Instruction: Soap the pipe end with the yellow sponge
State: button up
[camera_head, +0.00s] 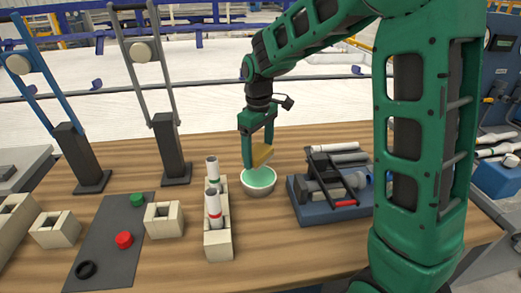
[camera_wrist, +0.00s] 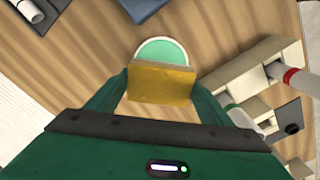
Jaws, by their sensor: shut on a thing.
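The yellow sponge (camera_head: 261,155) is held between the fingers of my gripper (camera_head: 258,150), just above the bowl. In the wrist view the sponge (camera_wrist: 160,84) spans the gap between the two fingertips. The bowl (camera_head: 258,187) is light with pale green liquid in it; it also shows beyond the sponge in the wrist view (camera_wrist: 163,48). I cannot tell whether the sponge touches the liquid. Two white pipes stand upright in a beige block holder (camera_head: 218,245) left of the bowl: a front one with a red band (camera_head: 214,206) and a rear one with a green band (camera_head: 212,168).
A blue tray (camera_head: 335,212) with grey pipes and a red-handled tool lies right of the bowl. A dark mat (camera_head: 108,245) with red and green caps and a black ring lies left.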

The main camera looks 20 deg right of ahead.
aim_at(259, 176)
jog(key=shift+f, duration=2.65)
jog(key=shift+s+f, duration=0.1)
jog(key=shift+f, duration=0.4)
jog(key=shift+r, duration=3.55)
